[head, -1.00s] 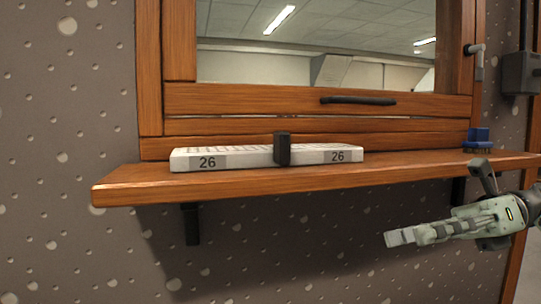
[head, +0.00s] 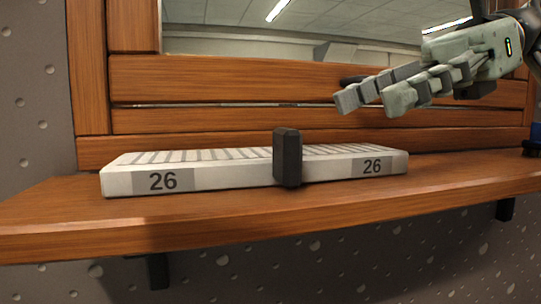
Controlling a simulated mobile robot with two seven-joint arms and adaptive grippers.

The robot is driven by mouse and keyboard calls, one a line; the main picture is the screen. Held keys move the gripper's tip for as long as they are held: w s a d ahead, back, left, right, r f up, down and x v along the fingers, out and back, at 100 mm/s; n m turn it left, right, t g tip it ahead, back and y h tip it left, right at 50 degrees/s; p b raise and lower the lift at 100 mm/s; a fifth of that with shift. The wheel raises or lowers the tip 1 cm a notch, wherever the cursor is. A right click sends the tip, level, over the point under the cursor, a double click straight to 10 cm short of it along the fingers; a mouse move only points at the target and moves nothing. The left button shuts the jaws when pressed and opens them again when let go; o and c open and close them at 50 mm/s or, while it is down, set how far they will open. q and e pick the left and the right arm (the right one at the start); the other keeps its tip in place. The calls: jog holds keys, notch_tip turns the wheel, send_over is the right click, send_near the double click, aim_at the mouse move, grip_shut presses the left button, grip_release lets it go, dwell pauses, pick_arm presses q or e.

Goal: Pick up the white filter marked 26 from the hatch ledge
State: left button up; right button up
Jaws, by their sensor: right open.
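The white filter (head: 225,178) lies flat on the wooden hatch ledge (head: 205,215), with a grey 26 label at each end of its front face. Its top has pale grey slats. A dark upright block-like handle (head: 288,158) stands at the middle of its front face. My right gripper (head: 368,99) is open and empty, above and behind the filter's right half in the picture, clear of it. Its fingers point left. My left gripper is not in view.
A wooden hatch frame (head: 200,80) with a window rises behind the ledge. A dark bar on the frame is partly hidden behind my right gripper. A blue object (head: 535,135) is cut off at the right edge. The ledge left of the filter is clear.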

aim_at(273, 154)
jog(key=shift+w+a+f, duration=0.1)
jog(key=shift+w+a, duration=0.05)
jog(key=shift+a, duration=0.15)
jog(key=x, duration=0.3)
jog(key=s+x, duration=0.1)
jog(key=x, duration=0.3)
grip_shut()
